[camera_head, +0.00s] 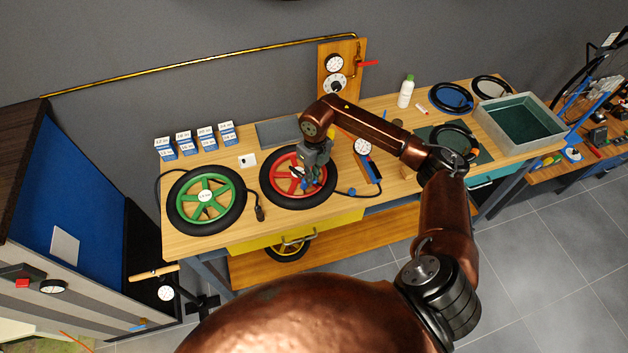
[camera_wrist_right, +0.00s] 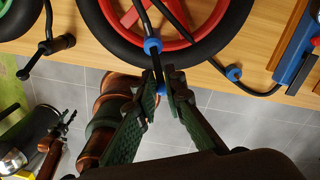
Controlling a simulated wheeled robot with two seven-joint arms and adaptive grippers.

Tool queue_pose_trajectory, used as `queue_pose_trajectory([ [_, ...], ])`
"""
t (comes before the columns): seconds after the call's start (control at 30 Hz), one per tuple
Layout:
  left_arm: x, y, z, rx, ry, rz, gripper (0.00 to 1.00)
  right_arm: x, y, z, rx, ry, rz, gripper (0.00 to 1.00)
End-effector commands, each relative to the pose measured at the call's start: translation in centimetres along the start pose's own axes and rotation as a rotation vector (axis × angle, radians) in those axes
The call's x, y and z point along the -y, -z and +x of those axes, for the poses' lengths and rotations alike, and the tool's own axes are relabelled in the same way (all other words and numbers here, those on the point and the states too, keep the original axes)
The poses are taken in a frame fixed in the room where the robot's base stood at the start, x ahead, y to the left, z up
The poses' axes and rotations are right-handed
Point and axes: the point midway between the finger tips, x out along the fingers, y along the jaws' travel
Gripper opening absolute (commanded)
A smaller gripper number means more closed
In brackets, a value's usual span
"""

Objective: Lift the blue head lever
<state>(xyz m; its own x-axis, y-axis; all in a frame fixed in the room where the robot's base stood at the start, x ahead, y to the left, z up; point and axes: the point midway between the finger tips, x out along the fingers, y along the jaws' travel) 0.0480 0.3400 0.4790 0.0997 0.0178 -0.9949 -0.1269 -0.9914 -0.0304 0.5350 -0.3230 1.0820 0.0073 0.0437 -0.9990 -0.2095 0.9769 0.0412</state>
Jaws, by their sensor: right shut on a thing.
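My right gripper (camera_head: 308,178) is over the red wheel (camera_head: 271,182), which lies flat in its black tyre on the bench. In the right wrist view, the fingertips (camera_wrist_right: 167,92) are closed together at the tyre's near edge. A small blue piece, apparently the blue head lever (camera_wrist_right: 162,91), shows between them. A thin black hose or rod runs from the wheel, through a blue collar (camera_wrist_right: 152,46), to the fingertips. The fingers hide most of the held part, and its tilt cannot be told.
A green wheel (camera_head: 184,207) lies to the left with a black hose end (camera_head: 260,213) beside it. A blue-based pump (camera_head: 371,170) with a gauge stands right of the red wheel. Small boxes, a white bottle (camera_head: 406,92) and a grey tray (camera_head: 553,127) are farther away.

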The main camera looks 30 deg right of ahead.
Motion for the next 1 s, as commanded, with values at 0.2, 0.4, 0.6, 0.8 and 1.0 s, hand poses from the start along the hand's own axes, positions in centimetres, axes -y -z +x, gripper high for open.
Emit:
queue_pose_trajectory([
  [0.2,-0.03,-0.08,0.69,0.000,0.000,0.000,0.36,-0.02,-0.70,-0.27,-0.122,0.001,0.000,0.00],
  [0.4,-0.03,-0.12,0.97,0.000,0.000,0.000,0.36,-0.03,-0.93,-0.37,-0.186,-0.001,0.000,0.00],
  [0.6,-0.03,-0.13,1.03,0.000,0.000,0.000,0.36,0.01,-0.94,-0.42,-0.209,0.000,0.000,0.00],
  [0.8,-0.02,-0.12,1.02,0.000,0.000,0.000,0.36,0.01,-0.93,-0.41,-0.209,0.000,0.000,0.00],
  [1.0,-0.02,-0.12,1.02,0.000,0.000,0.000,0.36,0.00,-0.93,-0.40,-0.209,0.000,0.000,0.16],
])
